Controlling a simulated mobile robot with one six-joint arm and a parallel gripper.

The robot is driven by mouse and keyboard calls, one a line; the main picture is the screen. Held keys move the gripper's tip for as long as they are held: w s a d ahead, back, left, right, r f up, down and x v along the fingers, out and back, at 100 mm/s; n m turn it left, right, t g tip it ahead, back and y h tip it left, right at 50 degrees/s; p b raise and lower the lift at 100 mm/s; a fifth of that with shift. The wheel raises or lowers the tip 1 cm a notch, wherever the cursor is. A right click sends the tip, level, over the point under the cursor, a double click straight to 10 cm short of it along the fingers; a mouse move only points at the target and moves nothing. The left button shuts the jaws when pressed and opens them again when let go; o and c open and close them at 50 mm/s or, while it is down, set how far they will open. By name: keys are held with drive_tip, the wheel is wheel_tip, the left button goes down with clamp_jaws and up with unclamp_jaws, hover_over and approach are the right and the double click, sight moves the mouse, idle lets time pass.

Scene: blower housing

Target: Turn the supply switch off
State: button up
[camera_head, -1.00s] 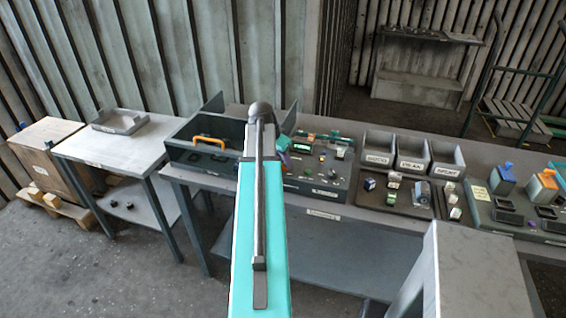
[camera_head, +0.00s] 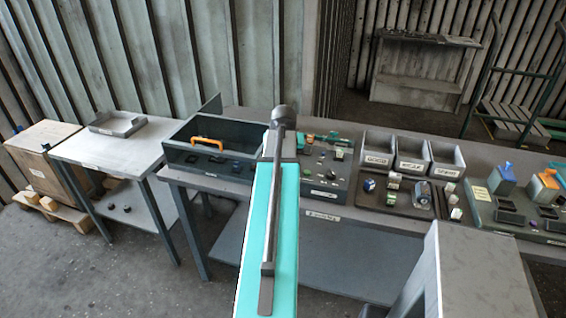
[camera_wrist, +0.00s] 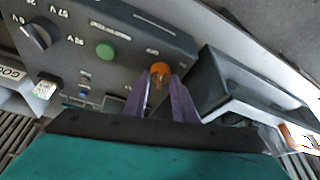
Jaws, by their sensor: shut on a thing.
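An orange switch knob (camera_wrist: 160,69) sits near the edge of a dark grey panel (camera_wrist: 125,65) in the wrist view; I take it for the supply switch. Small lettering beside it looks like "OFF". My gripper (camera_wrist: 158,80) has its two purple fingers on either side of the orange knob and is shut on it. Whether the knob is turned cannot be told. In the head view my arm hides the gripper and the knob.
The panel also bears a black rotary knob (camera_wrist: 38,35) and a green button (camera_wrist: 105,50). A dark open box (camera_wrist: 250,90) stands close on the right. In the head view, grey bins (camera_head: 411,157) and small parts stand along the bench.

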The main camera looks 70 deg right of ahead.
drive_tip(key=n+t, duration=0.1)
drive_tip(key=n, duration=0.1)
drive_tip(key=n+y, duration=0.1)
drive_tip(key=n, duration=0.2)
drive_tip(key=shift+s+d+t+b, duration=0.2)
drive_tip(key=shift+t+b, duration=0.2)
drive_tip(key=shift+n, duration=0.4)
drive_tip(key=o, duration=1)
drive_tip(key=shift+a, duration=0.1)
drive_tip(key=shift+b+v, duration=1.55)
drive_tip(key=shift+v, duration=5.35)
